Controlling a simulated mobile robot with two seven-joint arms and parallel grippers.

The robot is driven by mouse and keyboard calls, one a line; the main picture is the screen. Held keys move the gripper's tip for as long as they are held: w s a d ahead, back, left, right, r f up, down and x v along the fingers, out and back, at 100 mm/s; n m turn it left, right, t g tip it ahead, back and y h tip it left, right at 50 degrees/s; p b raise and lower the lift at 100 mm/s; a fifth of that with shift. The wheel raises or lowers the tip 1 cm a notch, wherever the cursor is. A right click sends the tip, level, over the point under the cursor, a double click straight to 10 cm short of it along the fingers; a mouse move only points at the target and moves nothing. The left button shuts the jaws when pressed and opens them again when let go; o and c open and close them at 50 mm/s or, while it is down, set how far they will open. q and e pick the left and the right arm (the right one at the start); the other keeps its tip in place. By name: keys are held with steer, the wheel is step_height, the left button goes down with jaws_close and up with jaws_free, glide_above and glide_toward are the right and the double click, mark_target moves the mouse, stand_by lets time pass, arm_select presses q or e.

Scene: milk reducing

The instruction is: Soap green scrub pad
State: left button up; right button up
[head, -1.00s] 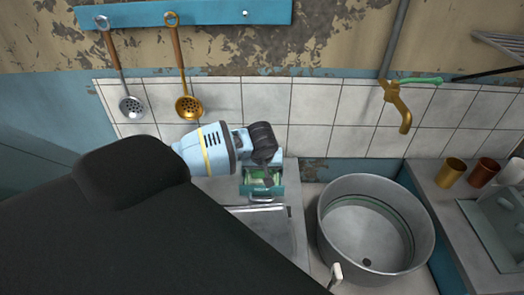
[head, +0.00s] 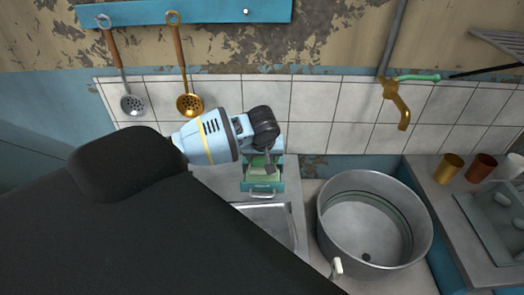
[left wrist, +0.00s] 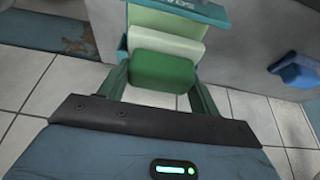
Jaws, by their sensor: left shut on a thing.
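The dark green scrub pad (left wrist: 162,72) is between the fingers of my left gripper (left wrist: 160,88) in the left wrist view. The gripper is shut on it. Just beyond the pad is a pale green block (left wrist: 168,46), and past that a teal soap holder (left wrist: 205,10) with partly cut-off lettering. In the head view my left gripper (head: 269,164) is over the teal holder (head: 264,186), which has a handle at its front and pale green inside. The pad itself is hard to make out there. My right gripper does not show.
A large round metal pot (head: 372,182) stands right of the holder. A brass tap (head: 398,104) is on the tiled wall above it. Cups (head: 480,167) and a grey-green rack (head: 492,215) are at the right. Two skimmers (head: 189,104) hang at the left.

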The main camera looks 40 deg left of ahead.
arm_select(q)
steer(key=shift+r, duration=1.65)
steer(key=s+d+r+m+h, duration=0.1)
steer(key=s+d+r+m, duration=0.2)
steer(key=d, duration=0.6)
steer(key=s+d+r+m+t+h, duration=0.1)
steer(key=s+d+m, duration=0.4)
steer(key=d, duration=0.5)
step_height(320, 180, up, 2)
steer(key=shift+s+h, duration=0.5)
steer(key=shift+s, duration=0.65)
steer(key=shift+d, duration=0.1)
